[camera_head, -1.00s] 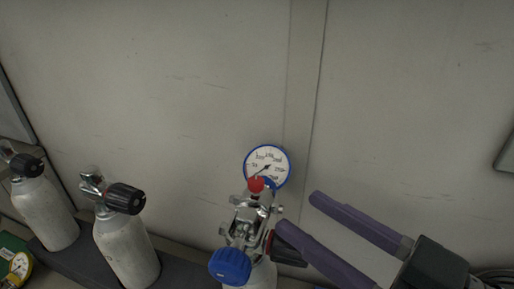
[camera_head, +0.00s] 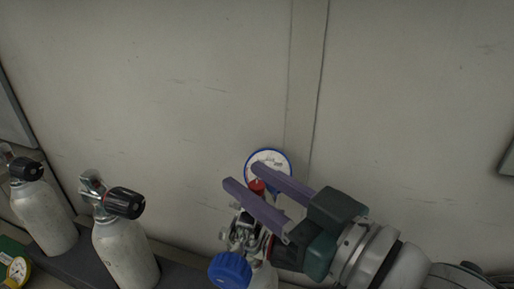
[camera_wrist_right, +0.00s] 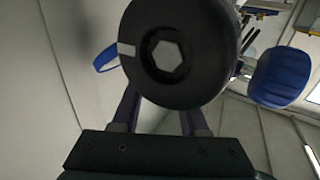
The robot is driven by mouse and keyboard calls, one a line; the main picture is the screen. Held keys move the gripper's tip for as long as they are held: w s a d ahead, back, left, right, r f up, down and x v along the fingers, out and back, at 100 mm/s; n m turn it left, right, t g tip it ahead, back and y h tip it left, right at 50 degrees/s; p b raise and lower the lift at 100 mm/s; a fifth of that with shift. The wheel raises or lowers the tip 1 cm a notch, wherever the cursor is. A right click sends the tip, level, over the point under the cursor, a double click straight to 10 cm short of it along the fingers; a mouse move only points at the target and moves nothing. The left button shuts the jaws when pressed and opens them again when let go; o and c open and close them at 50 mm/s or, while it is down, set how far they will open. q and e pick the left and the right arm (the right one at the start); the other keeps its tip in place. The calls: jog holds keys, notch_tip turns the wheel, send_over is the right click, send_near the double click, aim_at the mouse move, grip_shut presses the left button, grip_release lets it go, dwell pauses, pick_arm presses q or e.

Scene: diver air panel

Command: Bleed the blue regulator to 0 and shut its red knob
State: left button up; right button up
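The blue-rimmed gauge (camera_head: 266,155) stands against the wall, partly covered by my right gripper's far finger; its needle cannot be read. The small red knob (camera_head: 257,186) shows between the two purple fingers of my right gripper (camera_head: 243,177). The fingers are apart, reaching in from the right above the regulator; contact with the knob cannot be told. The large blue knob (camera_head: 230,269) is in front, below the fingers, and shows in the right wrist view (camera_wrist_right: 282,75). A black round handwheel (camera_wrist_right: 190,45) fills the middle of that view and hides the fingertips. My left gripper is out of view.
Two grey cylinders with black knobs stand to the left, the nearer one (camera_head: 125,255) and the farther one (camera_head: 45,217). A yellow-rimmed gauge (camera_head: 17,269) is at the lower left. The pale wall (camera_head: 160,90) behind is bare.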

grip_shut()
dwell(0.3)
jog(key=shift+s+a+r+m+t+h+p, duration=0.1)
jog(key=shift+m+t+h+p, duration=0.15)
jog(key=shift+m+t+h, duration=0.15)
jog(key=shift+r+m+t+h+p, duration=0.1)
jog(key=shift+m+t+h+p, duration=0.2)
jog(key=shift+m+h, duration=0.15)
jog(key=shift+f+m+t+h, duration=0.15)
jog(key=shift+m+t+h, duration=0.65)
jog(key=shift+h, duration=0.45)
jog(key=shift+o, duration=1.3)
grip_release()
